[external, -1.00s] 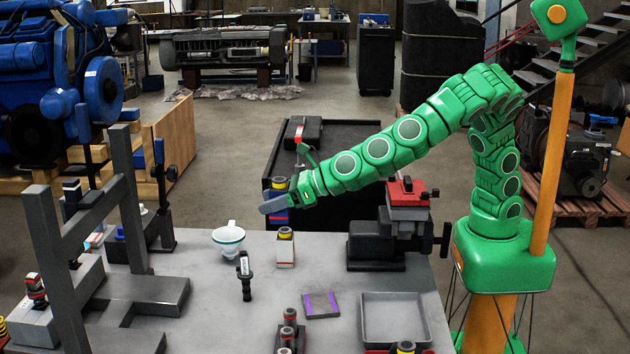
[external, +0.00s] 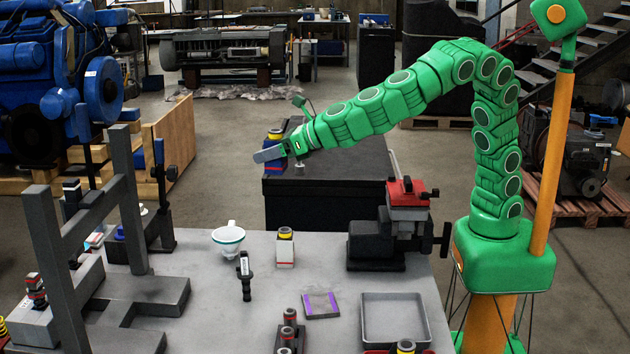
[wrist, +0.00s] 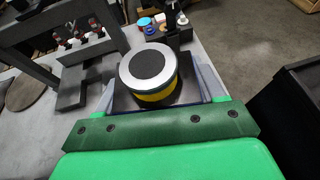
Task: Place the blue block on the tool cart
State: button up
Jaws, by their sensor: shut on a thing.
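My gripper (external: 268,154) is shut on the blue block, near the left end of the tool cart in the external view. The blue block (external: 275,134) shows only in part above and below the fingers, which hide its middle. In the wrist view, a round grey-topped piece with a yellow band (wrist: 150,75) sits between the fingers, and the block's body is mostly hidden beneath it. The tool cart (external: 320,205) is the black box-like body behind the workbench. I cannot tell the height of the block above it.
The grey workbench (external: 325,255) carries a white funnel (external: 227,238), a white block with a yellow-banded top (external: 285,248), a red-topped vise (external: 405,195), a grey tray (external: 393,318) and a dark frame (external: 125,200). Open floor lies left of the cart.

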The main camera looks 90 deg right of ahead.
jog(key=s+d+m+g+h, duration=0.2)
jog(key=s+d+m+h, duration=0.1)
jog(key=d, duration=1)
jog(key=s+d+m+g+h, duration=0.2)
jog(key=d+m+h, duration=0.2)
jog(key=d, duration=0.9)
jog(key=s+d+m+g+h, duration=0.3)
jog(key=d, duration=0.9)
jog(key=s+d+m+g, duration=0.55)
jog(key=s+d, duration=0.55)
jog(key=s, duration=0.3)
jog(key=s+d+m+g, duration=0.5)
jog(key=s+d+g, duration=0.1)
jog(key=s+d, duration=0.6)
send_over(356, 152)
jog(key=s+a, duration=0.1)
jog(key=shift+h, duration=0.3)
notch_tip(356, 152, down, 14)
jog(key=shift+r, duration=0.15)
jog(key=shift+w+d+f, duration=0.4)
jog(key=shift+f, duration=0.3)
jog(key=shift+w+f, duration=0.1)
jog(key=shift+f, duration=1.5)
